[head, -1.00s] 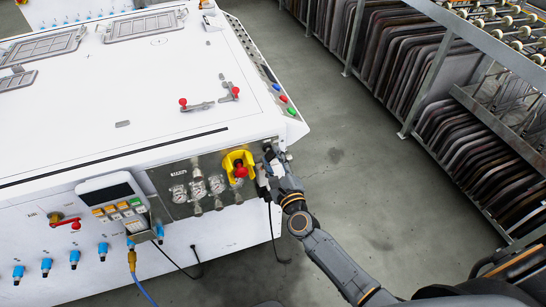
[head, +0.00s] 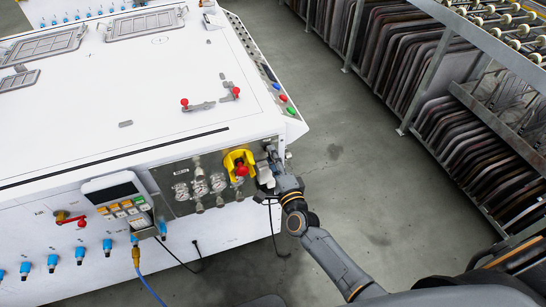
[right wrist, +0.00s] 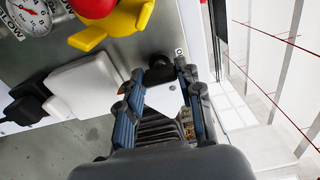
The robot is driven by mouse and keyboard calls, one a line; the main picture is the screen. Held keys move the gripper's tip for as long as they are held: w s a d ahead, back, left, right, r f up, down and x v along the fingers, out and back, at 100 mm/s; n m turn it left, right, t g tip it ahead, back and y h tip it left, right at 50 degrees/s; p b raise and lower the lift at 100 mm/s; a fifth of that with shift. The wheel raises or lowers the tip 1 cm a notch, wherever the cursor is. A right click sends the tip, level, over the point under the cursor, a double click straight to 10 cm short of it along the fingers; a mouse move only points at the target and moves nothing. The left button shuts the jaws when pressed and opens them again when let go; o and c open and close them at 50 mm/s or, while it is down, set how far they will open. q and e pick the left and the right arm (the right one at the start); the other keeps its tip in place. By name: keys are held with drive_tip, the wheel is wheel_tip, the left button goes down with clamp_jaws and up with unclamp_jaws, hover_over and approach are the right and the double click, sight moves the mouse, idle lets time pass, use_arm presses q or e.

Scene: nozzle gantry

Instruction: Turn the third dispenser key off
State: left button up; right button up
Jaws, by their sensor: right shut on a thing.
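A small black knob (right wrist: 159,68) on the grey control panel (right wrist: 90,45) sits between my right fingertips in the right wrist view. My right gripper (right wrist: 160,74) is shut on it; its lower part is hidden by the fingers. In the head view my right gripper (head: 270,166) is at the right end of the panel (head: 170,178), just right of the yellow and red switch (head: 240,168). There the knob is hidden behind the gripper. Several blue taps (head: 80,254) line the machine's front at left. I cannot tell which is the third dispenser key. My left gripper is not in view.
A white box with black plugs (right wrist: 82,84) is close left of my fingers. The yellow and red switch (right wrist: 115,22) is above it. Gauges (head: 200,185) and a keypad unit (head: 112,188) are further left. Racks (head: 480,120) stand right, across free floor (head: 350,150).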

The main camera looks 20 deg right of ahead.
drive_tip(key=shift+n, duration=0.3)
drive_tip(key=o, duration=1.1)
drive_tip(key=shift+o, duration=0.2)
drive_tip(key=s, duration=1.2)
drive_tip(key=shift+d, duration=0.15)
